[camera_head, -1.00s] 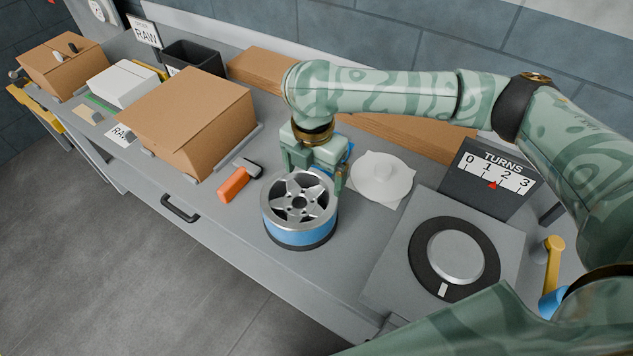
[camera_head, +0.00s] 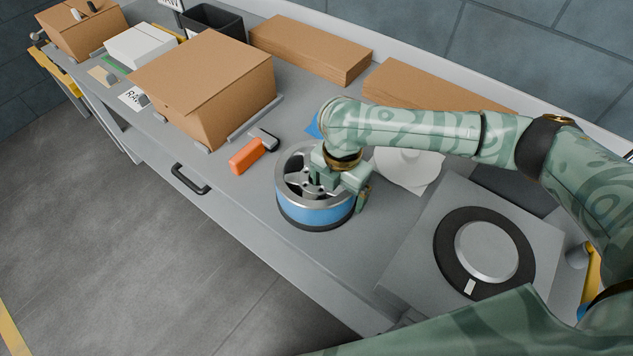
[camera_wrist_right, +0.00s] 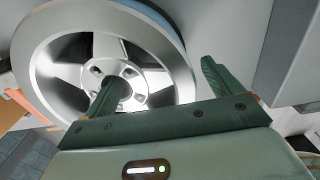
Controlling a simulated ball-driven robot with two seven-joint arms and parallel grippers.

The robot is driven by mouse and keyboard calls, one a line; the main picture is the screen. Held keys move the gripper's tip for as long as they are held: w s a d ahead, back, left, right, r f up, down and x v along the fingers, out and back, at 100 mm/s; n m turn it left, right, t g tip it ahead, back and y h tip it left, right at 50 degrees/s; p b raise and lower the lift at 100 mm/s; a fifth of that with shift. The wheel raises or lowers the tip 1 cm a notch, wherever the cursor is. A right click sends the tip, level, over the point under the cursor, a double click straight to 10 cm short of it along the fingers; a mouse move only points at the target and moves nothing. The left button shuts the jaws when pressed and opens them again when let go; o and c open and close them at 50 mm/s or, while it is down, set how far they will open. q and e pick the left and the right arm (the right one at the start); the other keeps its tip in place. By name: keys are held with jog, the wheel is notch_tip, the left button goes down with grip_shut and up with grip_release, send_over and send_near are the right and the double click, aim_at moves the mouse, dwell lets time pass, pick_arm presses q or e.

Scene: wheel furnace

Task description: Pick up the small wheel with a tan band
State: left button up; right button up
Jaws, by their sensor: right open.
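A silver spoked wheel with a blue band (camera_head: 313,215) stands flat on the grey bench in the head view; its rim and spokes also fill the upper left of the wrist view (camera_wrist_right: 62,75). No tan band shows on any wheel in view. My right gripper (camera_head: 342,192) is open over the right side of the blue-banded wheel. In the wrist view the right gripper (camera_wrist_right: 158,78) has one finger over the spokes near the hub and the other outside the rim. Whether either finger touches the wheel I cannot tell. My left gripper is not in view.
An orange-and-black object (camera_head: 247,156) lies left of the wheel. A large cardboard box (camera_head: 205,85) stands farther left. A white round piece (camera_head: 405,165) lies behind my gripper. A grey unit with a round dial (camera_head: 487,250) is at the right. The bench front edge is close.

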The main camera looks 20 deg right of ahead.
notch_tip(320, 180, down, 2)
jog(key=shift+f, duration=0.15)
jog(key=shift+c, duration=0.3)
jog(key=shift+r, duration=0.2)
jog(key=c, duration=1.6)
